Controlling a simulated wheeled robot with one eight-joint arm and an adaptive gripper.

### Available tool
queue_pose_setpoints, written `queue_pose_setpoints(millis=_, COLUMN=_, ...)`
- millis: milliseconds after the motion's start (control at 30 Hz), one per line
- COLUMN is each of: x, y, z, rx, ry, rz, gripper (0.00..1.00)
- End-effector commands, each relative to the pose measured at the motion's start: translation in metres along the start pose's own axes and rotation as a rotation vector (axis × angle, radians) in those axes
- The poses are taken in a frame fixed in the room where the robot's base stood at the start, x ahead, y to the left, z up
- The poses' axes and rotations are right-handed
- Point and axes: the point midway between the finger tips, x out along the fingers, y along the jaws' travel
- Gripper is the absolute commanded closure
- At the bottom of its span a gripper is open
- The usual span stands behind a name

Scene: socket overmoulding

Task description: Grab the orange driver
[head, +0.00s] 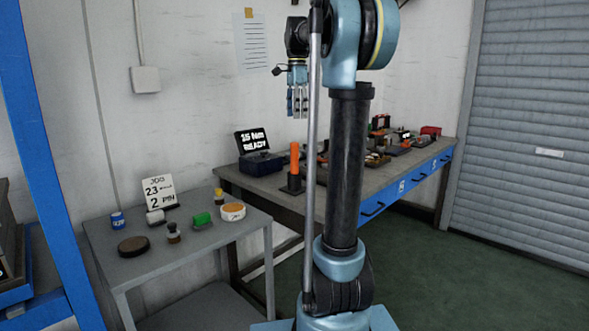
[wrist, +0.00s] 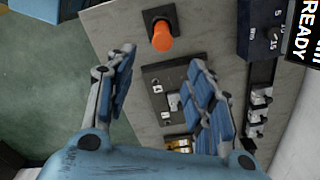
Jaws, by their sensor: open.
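The orange driver (head: 294,160) stands upright in a dark base on the near left part of the workbench. In the wrist view the orange driver (wrist: 162,38) is seen from above, beyond the fingertips and near the bench edge. My gripper (head: 297,102) hangs fingers-down above the bench, higher than the driver. In the wrist view my gripper (wrist: 160,68) has its blue-padded fingers spread wide with nothing between them. The driver is apart from the fingers.
A dark box with a "15 Nm READY" display (head: 252,141) stands behind the driver. Several fixtures and parts line the workbench (head: 262,186) further right. A grey side table (head: 100,238) at left holds small items and a sign. A blue post (head: 45,150) stands at far left.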

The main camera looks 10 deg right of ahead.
Motion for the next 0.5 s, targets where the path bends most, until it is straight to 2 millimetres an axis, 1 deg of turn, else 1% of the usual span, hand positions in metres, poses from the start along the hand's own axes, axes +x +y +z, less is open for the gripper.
queue_pose_setpoints(millis=67, x=0.005, y=-0.002, z=0.0, rx=0.006, ry=0.0, rz=0.001, gripper=0.51)
queue_pose_setpoints(millis=167, x=0.019, y=-0.001, z=0.0, rx=0.007, ry=0.0, rz=0.001, gripper=0.51)
queue_pose_setpoints(millis=500, x=0.078, y=-0.001, z=0.001, rx=0.005, ry=0.0, rz=0.001, gripper=0.51)
